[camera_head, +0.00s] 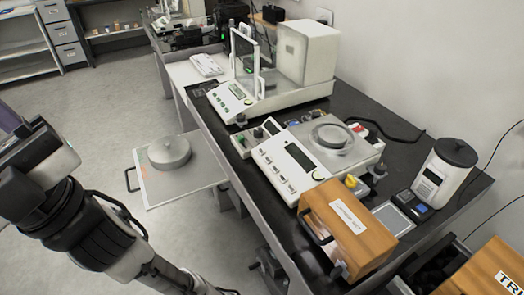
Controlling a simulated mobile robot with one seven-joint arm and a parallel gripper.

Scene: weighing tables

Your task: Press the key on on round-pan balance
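The round-pan balance (310,150) stands on the dark table in the right half of the head view. It is white, with a raised round metal pan (333,137) at its back right. Its sloped front panel has a dark display (299,157) and a row of small keys (277,173) along the left. The key labels are too small to read, so I cannot tell which key is the on key. My arm (95,232) rises at the lower left, well apart from the balance. My gripper's fingertips are not visible.
An orange-brown box (350,225) stands close to the balance's front right. A white weighing instrument with a glass shield (245,58) stands behind. A white canister (445,172) stands at right. A low platform with a grey disc (169,152) juts from the table's left. Floor at left is open.

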